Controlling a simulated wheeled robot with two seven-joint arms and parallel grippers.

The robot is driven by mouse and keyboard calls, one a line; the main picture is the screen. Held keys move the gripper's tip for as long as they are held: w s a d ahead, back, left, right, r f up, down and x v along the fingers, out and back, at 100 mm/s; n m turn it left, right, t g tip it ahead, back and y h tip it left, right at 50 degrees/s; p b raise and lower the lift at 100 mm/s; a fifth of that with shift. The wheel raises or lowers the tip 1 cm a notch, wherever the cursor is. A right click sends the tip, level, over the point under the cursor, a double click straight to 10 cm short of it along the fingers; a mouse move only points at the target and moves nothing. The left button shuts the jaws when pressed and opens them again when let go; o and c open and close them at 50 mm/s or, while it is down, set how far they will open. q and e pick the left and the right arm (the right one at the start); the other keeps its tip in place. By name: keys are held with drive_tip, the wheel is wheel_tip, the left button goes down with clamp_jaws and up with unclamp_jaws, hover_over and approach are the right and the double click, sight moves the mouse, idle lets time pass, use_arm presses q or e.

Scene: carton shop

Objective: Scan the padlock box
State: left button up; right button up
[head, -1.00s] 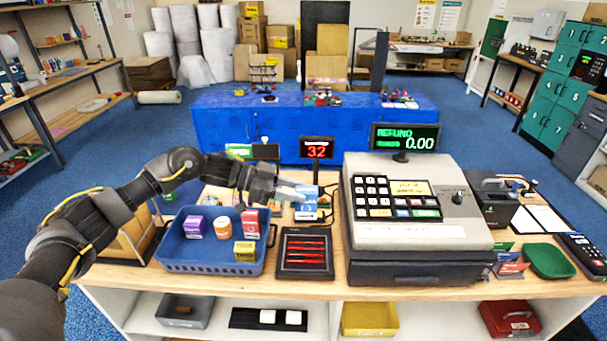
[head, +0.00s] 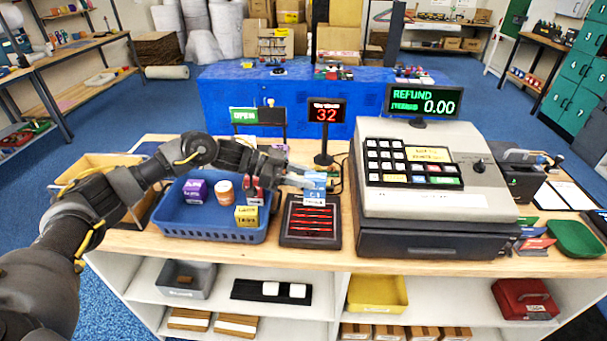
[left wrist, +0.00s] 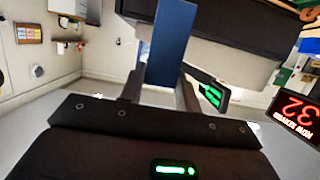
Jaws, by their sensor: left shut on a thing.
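A small blue and white box (head: 315,190), whose label is too small to read, is held in the fingertips of my left gripper (head: 300,180). The gripper is shut on it. The box is over the far part of the black scanner (head: 288,236) with glowing red lines; I cannot tell whether they touch. In the left wrist view the box shows as a plain blue face (left wrist: 172,42) between the two fingers. My right gripper is not in view.
A blue basket (head: 180,228) left of the scanner holds purple, orange-and-white, red and yellow items. A cash register (head: 430,205) stands close on the right. A display reading 32 (head: 326,112) stands behind the scanner. Shelves lie under the counter.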

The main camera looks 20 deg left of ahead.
use_arm(q)
wheel_tip(320, 180, up, 10)
drive_tip(key=p, duration=0.8)
drive_tip(key=shift+p, duration=0.35)
drive_tip(key=shift+f, duration=0.1)
